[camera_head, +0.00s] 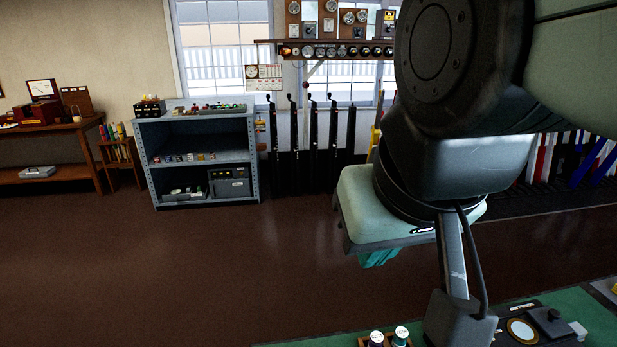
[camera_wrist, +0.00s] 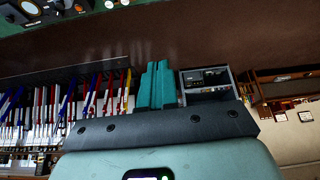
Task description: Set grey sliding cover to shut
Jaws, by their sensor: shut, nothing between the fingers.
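My gripper (camera_head: 379,258) hangs below my pale green hand, over the floor beyond the far edge of the green-topped bench (camera_head: 590,322). Its teal fingers also show in the wrist view (camera_wrist: 156,86); they are shut and empty, apart from everything on the bench. A dark grey block with a knob (camera_head: 550,322), apparently the sliding cover, lies beside a round pale window (camera_head: 522,331) on a black plate at the lower right. The window is uncovered. In the wrist view the same plate is cut off at the top left, so the cover is unclear there.
Two round-topped pieces (camera_head: 401,335) stand in a wooden holder on the bench, left of the plate. My arm hides part of the bench between them. A grey shelf (camera_head: 203,121) and tall levers (camera_head: 312,145) stand far back. The floor between is clear.

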